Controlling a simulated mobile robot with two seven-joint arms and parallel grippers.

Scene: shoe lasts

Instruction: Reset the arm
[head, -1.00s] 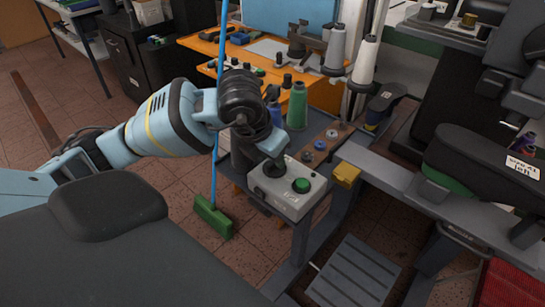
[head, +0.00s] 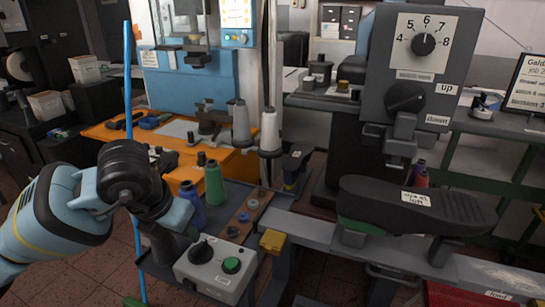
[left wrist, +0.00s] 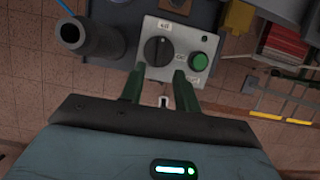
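The box has a black knob and a green button. In the left wrist view, my left gripper (left wrist: 158,82) shows two dark green fingers spread apart, with nothing between them. The fingertips are in front of the control box (left wrist: 172,45), below its black knob (left wrist: 157,50) and green button (left wrist: 200,62). In the head view the left fingers are hidden. My right gripper is in neither view.
A bench with green (head: 214,183) and blue spools stands behind the control box. To the right is a grey machine with a dial (head: 424,44) and a black shoe last (head: 410,205) on a grey beam. A blue pole (head: 131,150) stands at left.

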